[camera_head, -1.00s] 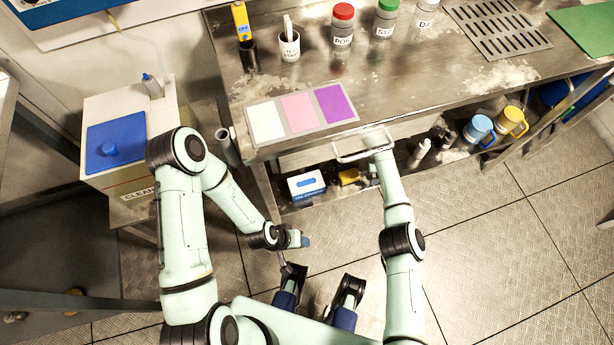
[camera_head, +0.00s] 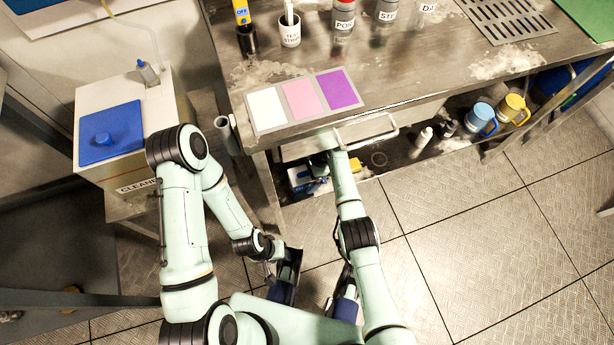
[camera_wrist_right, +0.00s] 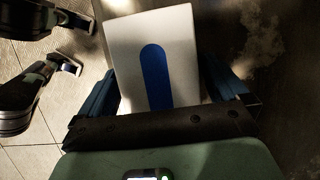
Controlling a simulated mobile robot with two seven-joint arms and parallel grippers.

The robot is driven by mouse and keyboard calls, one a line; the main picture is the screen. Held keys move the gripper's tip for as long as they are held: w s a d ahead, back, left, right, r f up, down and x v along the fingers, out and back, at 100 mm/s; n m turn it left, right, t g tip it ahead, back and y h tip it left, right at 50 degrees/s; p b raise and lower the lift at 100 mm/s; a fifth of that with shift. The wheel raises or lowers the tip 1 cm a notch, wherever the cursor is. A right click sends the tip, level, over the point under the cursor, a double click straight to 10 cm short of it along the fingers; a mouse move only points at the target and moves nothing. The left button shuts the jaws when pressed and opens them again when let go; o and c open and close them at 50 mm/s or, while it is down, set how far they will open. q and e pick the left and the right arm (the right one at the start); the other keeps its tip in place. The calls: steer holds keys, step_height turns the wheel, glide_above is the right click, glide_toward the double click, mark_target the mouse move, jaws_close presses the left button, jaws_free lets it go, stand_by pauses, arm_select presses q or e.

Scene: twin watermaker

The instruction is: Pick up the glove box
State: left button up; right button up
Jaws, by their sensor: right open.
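The glove box is a white box with blue sides and a blue oval on top. In the head view the glove box (camera_head: 297,174) sits on the low shelf under the bench, partly hidden by my right arm and gripper. My right gripper (camera_head: 316,186) is open at the box. In the right wrist view the white top of the glove box (camera_wrist_right: 183,45) lies ahead, between the blue fingers of my right gripper (camera_wrist_right: 160,85). I cannot tell whether they touch it. My left gripper (camera_head: 277,252) hangs low by my base, its jaws unclear.
The bench edge and a drawer handle (camera_head: 368,132) overhang the shelf close to my right arm. A yellow item (camera_head: 356,167) lies right of the box. Blue (camera_head: 480,118) and yellow (camera_head: 513,107) jugs stand farther right. The floor in front is clear.

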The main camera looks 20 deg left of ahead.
steer(key=shift+a+f, duration=0.1)
steer(key=shift+f, duration=0.2)
steer(key=c, duration=1.1)
steer(key=shift+r, duration=0.15)
